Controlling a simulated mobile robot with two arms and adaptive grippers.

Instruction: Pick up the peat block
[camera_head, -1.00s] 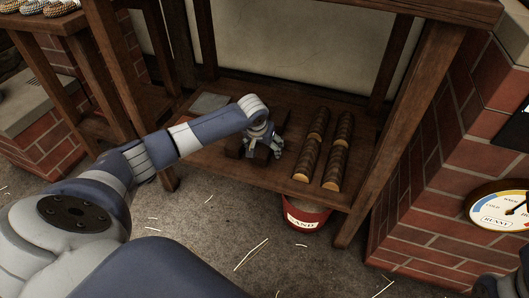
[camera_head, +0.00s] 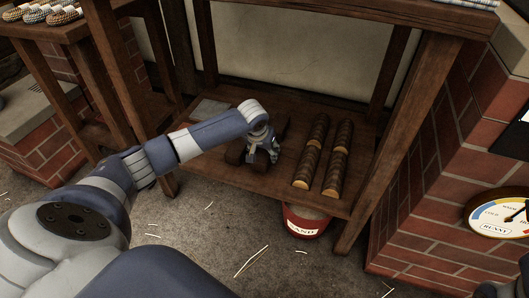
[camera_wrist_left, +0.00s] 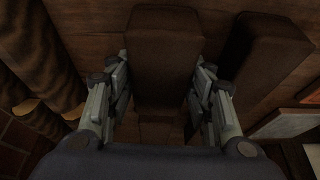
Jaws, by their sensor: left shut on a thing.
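My left gripper (camera_head: 263,153) is over the lower shelf of a wooden bench in the head view. In the left wrist view, a dark brown peat block (camera_wrist_left: 163,55) stands between the two fingers, and the gripper (camera_wrist_left: 162,90) is shut on it. A second dark block (camera_wrist_left: 262,55) lies to the right in that view, apart from the held one. In the head view the gripper covers most of the held block, and I cannot tell whether it is clear of the shelf.
Two rows of dark ridged rolls (camera_head: 311,150) lie right of the gripper on the shelf (camera_head: 210,143). A flat grey slab (camera_head: 208,109) lies at the back left. Bench legs (camera_head: 375,130) flank the shelf. A red sand bucket (camera_head: 304,221) stands below its front edge.

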